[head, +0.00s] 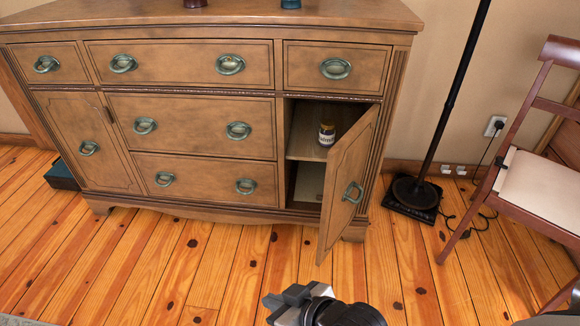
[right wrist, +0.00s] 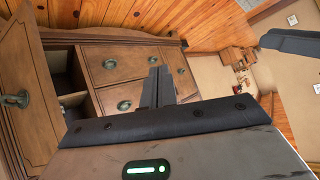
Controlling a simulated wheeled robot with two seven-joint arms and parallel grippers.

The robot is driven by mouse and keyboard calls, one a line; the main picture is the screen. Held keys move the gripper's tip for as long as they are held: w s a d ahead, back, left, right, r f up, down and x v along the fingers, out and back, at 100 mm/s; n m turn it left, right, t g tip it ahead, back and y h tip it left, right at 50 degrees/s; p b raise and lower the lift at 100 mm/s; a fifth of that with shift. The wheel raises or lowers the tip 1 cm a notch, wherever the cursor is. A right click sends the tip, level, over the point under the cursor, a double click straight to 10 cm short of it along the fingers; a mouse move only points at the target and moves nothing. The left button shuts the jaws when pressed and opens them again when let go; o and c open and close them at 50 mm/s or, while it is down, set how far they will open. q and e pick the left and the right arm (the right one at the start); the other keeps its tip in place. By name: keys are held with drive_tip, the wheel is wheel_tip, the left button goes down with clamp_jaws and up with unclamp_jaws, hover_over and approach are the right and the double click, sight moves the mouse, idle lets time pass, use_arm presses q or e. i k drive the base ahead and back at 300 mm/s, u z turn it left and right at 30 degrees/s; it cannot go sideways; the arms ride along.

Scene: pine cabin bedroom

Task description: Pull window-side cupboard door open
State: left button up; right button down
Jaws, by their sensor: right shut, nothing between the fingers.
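The wooden sideboard (head: 190,97) has a cupboard door at each end. The right cupboard door (head: 346,185) stands swung well open toward me, with its green ring handle (head: 352,192) on the outer face. The left cupboard door (head: 80,140) is closed. My right gripper (head: 284,298) is low in front of the sideboard, apart from the open door and its handle. In the right wrist view its fingers (right wrist: 157,88) are together and empty; the open door (right wrist: 25,95) and its handle (right wrist: 18,99) show at the left. My left gripper is not in view.
A small jar (head: 327,134) stands on the shelf inside the open compartment. A black lamp stand (head: 412,192) is right of the sideboard. A chair (head: 537,185) stands farther right. The plank floor (head: 215,265) in front is clear.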

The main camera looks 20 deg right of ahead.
sight(347, 161)
drive_tip(key=u, duration=1.05)
drive_tip(key=i, duration=2.8)
drive_tip(key=z, duration=4.05)
